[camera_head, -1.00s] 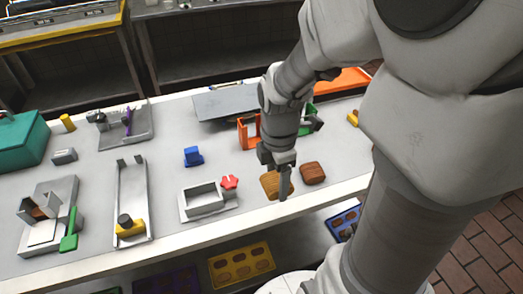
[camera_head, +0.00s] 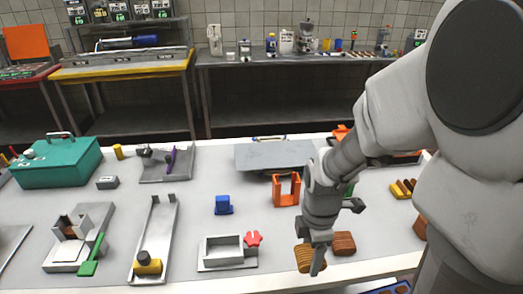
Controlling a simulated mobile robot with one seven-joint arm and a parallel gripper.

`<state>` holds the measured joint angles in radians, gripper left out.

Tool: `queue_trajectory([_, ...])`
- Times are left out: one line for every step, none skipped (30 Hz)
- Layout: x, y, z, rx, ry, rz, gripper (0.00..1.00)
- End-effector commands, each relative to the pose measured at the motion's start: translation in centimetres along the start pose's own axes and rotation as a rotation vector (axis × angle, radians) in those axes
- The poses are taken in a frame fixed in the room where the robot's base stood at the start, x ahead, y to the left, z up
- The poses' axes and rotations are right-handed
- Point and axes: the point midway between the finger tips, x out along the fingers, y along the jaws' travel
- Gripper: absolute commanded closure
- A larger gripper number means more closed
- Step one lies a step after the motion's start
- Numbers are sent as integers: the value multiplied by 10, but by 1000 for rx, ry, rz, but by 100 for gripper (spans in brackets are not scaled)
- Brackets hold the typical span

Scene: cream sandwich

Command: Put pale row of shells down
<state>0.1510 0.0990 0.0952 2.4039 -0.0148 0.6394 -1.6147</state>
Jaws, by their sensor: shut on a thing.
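My gripper (camera_head: 317,256) points down near the front edge of the long grey table, right of centre. It is shut on the pale row of shells (camera_head: 303,259), a tan, ridged block. The near finger covers part of the block's right side. I cannot tell whether the block touches the table. A darker brown ridged block (camera_head: 343,243) lies on the table just right of my gripper.
A metal tray with an open box (camera_head: 224,252) and a red knob (camera_head: 253,239) stand to the left. A blue block (camera_head: 223,205), an orange frame (camera_head: 287,190) and a raised grey plate (camera_head: 275,155) lie behind. A yellow holder with brown pieces (camera_head: 402,189) is at right.

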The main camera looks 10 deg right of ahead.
Motion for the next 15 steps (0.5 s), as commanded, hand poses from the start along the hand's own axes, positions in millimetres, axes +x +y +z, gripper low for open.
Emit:
queue_trajectory([7,9,-3,-3,1,-3,84])
queue_trajectory([11,14,-4,-3,0,-3,84])
queue_trajectory([15,21,-6,-3,0,-2,84])
queue_trajectory([18,26,-7,-3,0,-2,84])
queue_trajectory([21,31,-9,-3,0,-2,84])
queue_trajectory([25,38,-11,-3,0,-3,84])
queue_trajectory([28,42,-12,-3,0,-2,84])
queue_trajectory([31,46,-13,-3,0,-3,84])
queue_trajectory([33,52,-14,-2,0,-1,84])
queue_trajectory([35,55,-16,-2,0,-1,84])
queue_trajectory([37,58,-16,-2,0,-1,84])
queue_trajectory([38,61,-17,-1,0,0,84])
queue_trajectory([39,63,-17,0,0,0,84])
queue_trajectory([40,64,-18,0,0,0,84])
queue_trajectory([41,66,-18,0,-1,0,84])
